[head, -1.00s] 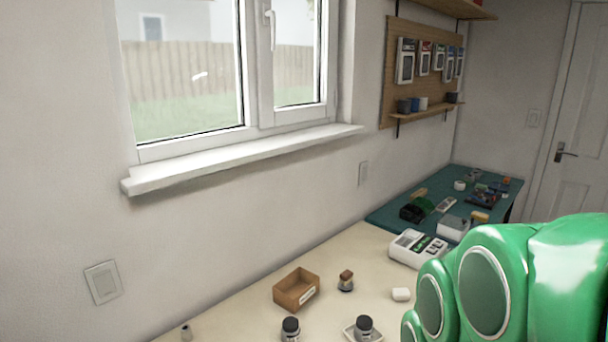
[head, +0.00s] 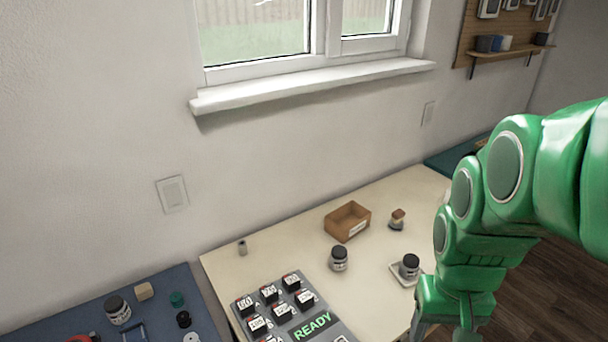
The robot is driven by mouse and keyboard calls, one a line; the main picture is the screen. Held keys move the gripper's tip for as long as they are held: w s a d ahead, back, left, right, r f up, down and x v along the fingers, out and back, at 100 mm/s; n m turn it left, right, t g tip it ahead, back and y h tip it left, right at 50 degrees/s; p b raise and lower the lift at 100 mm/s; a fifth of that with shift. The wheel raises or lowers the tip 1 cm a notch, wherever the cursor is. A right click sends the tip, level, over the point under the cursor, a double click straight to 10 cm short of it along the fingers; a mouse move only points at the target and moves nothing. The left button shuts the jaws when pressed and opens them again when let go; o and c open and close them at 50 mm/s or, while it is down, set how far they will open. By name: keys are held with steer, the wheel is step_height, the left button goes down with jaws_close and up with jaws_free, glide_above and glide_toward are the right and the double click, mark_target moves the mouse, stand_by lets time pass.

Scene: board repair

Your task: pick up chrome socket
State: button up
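A small grey metallic cylinder (head: 242,248), which looks like the chrome socket, stands upright at the back left of the cream table (head: 290,240). It is close to the wall and stands apart from other things. My green arm comes in from the right. My gripper (head: 445,334) hangs at the bottom edge to the right of the cylinder, well away from it. Its fingertips are cut off by the frame, so I cannot see whether it is open or holds anything.
A keyed device reading READY (head: 312,326) lies in front of the cylinder. Two dark-capped jars (head: 339,259) (head: 410,266), a cardboard box (head: 347,222) and a small brown-topped bottle (head: 397,220) stand to the right. A blue mat (head: 70,322) with small parts lies left.

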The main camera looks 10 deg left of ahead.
steer(key=w+a+f+t, duration=0.1)
steer(key=w+a, duration=0.3)
steer(key=w, duration=0.5)
steer(key=w+a+f+t, duration=0.1)
steer(key=w+a, duration=0.2)
steer(key=w, duration=0.6)
steer(key=n+t+y, duration=0.2)
steer(key=n+t, duration=0.1)
steer(key=n, duration=0.1)
glide_above(242, 244)
steer(key=s, duration=0.2)
step_height(242, 244, down, 22)
steer(key=r, duration=0.1)
steer(key=shift+w+d+f, duration=0.1)
steer(key=shift+w+f, duration=0.15)
steer(key=shift+f, duration=0.35)
steer(key=shift+w+d+f, duration=0.1)
steer(key=shift+w+f, duration=0.1)
steer(key=shift+f, duration=0.4)
steer(key=shift+s+x, duration=0.15)
steer(key=shift+x, duration=0.7)
steer(key=shift+s+x, duration=0.1)
steer(key=shift+x, duration=1.75)
steer(key=shift+d, duration=0.1)
steer(key=shift+c, duration=0.2)
